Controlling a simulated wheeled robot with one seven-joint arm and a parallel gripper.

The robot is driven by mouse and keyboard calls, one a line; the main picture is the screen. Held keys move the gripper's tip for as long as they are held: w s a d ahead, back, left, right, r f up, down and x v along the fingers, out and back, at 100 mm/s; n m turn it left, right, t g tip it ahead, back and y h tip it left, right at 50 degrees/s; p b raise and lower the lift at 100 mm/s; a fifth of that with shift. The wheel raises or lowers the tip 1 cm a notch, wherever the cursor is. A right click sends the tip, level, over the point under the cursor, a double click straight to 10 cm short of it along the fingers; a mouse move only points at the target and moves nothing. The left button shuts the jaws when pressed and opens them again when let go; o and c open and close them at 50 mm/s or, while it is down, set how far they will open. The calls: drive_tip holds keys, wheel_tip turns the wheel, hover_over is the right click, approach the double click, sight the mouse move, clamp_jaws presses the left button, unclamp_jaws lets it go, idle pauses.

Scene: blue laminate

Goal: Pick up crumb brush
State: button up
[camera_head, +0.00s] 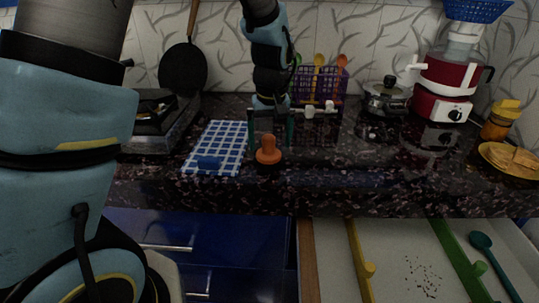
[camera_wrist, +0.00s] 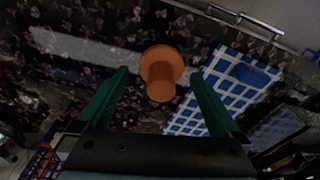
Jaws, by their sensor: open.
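An orange round thing with a stubby upright handle (camera_head: 268,152), which I take for the crumb brush, stands on the dark speckled counter near its front edge. It also shows in the wrist view (camera_wrist: 161,72), with its handle toward the camera. My gripper (camera_head: 271,138) is open above and around it, pointing down. In the wrist view its two green fingers lie left and right of the orange thing, with a gap on both sides. Nothing is held. Bristles cannot be made out.
A blue checked cloth (camera_head: 228,138) lies left of the brush with a small blue item (camera_head: 208,163) on it. A purple rack (camera_head: 300,84) stands behind. An open drawer (camera_head: 400,262) with dark crumbs (camera_head: 423,278) is below right. The counter right of the brush is clear.

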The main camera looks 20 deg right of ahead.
sight(268, 152)
drive_tip(key=f+p, duration=0.1)
drive_tip(key=f, duration=0.1)
drive_tip(key=w+f, duration=0.1)
drive_tip(key=shift+w+f+p, duration=0.1)
drive_tip(key=shift+f+p, duration=0.25)
drive_tip(key=shift+f, duration=0.65)
drive_tip(key=shift+c, duration=0.4)
drive_tip(key=shift+w, duration=0.1)
clamp_jaws()
